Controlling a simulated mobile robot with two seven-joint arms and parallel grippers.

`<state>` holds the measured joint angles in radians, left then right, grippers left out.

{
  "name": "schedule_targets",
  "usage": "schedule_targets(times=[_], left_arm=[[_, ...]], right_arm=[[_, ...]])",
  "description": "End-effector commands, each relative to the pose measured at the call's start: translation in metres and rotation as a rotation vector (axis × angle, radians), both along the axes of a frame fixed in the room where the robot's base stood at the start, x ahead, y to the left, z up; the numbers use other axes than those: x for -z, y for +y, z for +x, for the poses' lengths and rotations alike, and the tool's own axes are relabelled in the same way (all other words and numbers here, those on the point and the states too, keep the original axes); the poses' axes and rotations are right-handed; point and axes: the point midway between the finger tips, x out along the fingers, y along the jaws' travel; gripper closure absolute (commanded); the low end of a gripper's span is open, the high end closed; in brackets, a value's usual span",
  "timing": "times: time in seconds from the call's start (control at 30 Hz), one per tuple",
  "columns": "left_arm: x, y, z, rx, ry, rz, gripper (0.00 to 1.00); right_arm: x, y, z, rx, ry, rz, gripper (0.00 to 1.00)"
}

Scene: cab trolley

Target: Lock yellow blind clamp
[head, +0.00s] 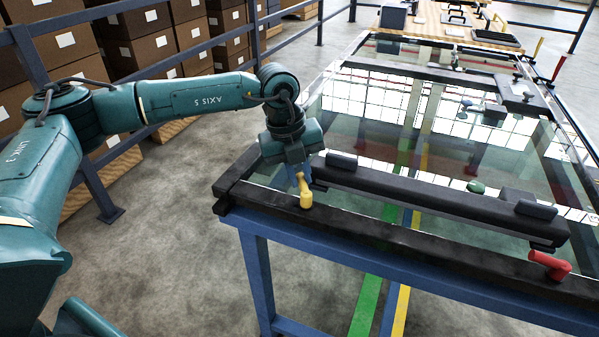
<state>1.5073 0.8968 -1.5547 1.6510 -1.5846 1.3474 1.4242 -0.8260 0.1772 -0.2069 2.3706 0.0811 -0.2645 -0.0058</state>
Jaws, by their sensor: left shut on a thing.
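The yellow blind clamp (305,198) sits at the near left of the glass-topped trolley (370,222), by the left end of a long black bar (430,198). Its rounded yellow end points toward the near edge. My left gripper (301,177) reaches down from above and is shut on the clamp's yellow handle. The fingers hide the handle's upper part, and I cannot tell whether the clamp is locked. My right gripper is not in view.
A blue railing (165,62) and stacked brown boxes (140,45) are behind my left arm. A wooden table (480,25) with dark parts stands at the back. The floor left of the trolley is clear.

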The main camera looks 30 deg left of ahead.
Motion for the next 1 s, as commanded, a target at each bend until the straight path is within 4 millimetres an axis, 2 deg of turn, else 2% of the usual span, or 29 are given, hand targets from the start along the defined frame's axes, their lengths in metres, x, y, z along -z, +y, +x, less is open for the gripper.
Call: schedule_targets(times=[0.13, 0.53, 1.0], left_arm=[[0.0, 0.0, 0.0, 0.0, 0.001, 0.001, 1.0], [0.0, -0.001, 0.001, 0.053, 0.001, 0.0, 1.0], [-0.001, -0.013, 0.009, 0.385, 0.002, -0.002, 1.0]], right_arm=[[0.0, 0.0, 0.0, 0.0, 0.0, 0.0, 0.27], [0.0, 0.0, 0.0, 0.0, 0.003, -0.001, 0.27], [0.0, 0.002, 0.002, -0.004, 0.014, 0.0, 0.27]])
